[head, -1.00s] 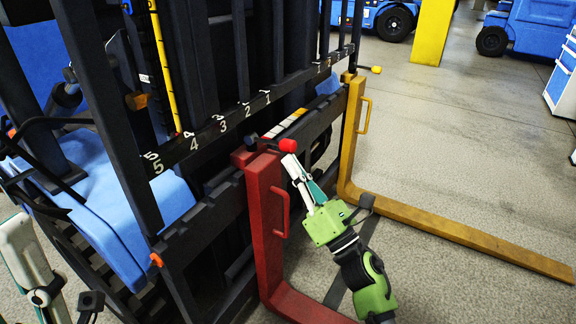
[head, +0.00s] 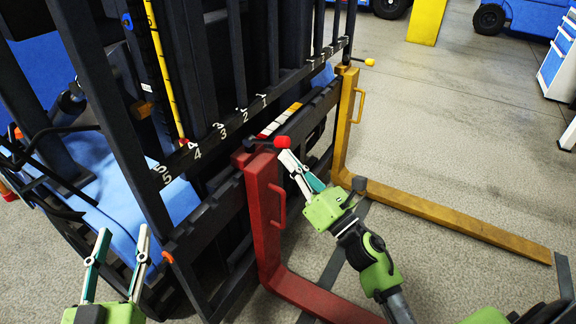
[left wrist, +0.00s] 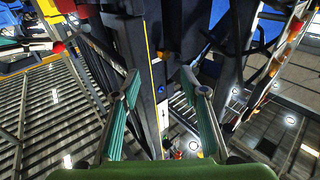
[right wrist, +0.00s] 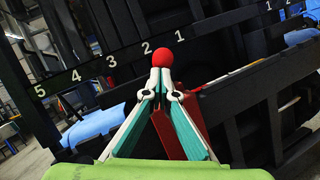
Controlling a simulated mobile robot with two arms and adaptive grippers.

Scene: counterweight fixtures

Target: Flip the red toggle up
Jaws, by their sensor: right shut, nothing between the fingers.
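The red toggle shows as a red ball knob (head: 283,142) at the top of the red fork (head: 262,195) on the forklift carriage. It also shows in the right wrist view (right wrist: 162,57), straight beyond the fingertips. My right gripper (head: 286,154) is shut and empty, with its tips right at the knob's lower side. Whether they touch it I cannot tell. The closed tips (right wrist: 160,75) hide the toggle's stem in the right wrist view. My left gripper (head: 123,233) is open and empty at the lower left, beside the carriage; its spread fingers show in the left wrist view (left wrist: 158,80).
A yellow fork (head: 345,120) with a yellow knob (head: 370,62) stands to the right. The dark numbered rail (head: 210,135) and mast bars lie behind the toggle. Open concrete floor (head: 450,150) lies to the right. A blue cabinet (head: 557,60) stands at the far right.

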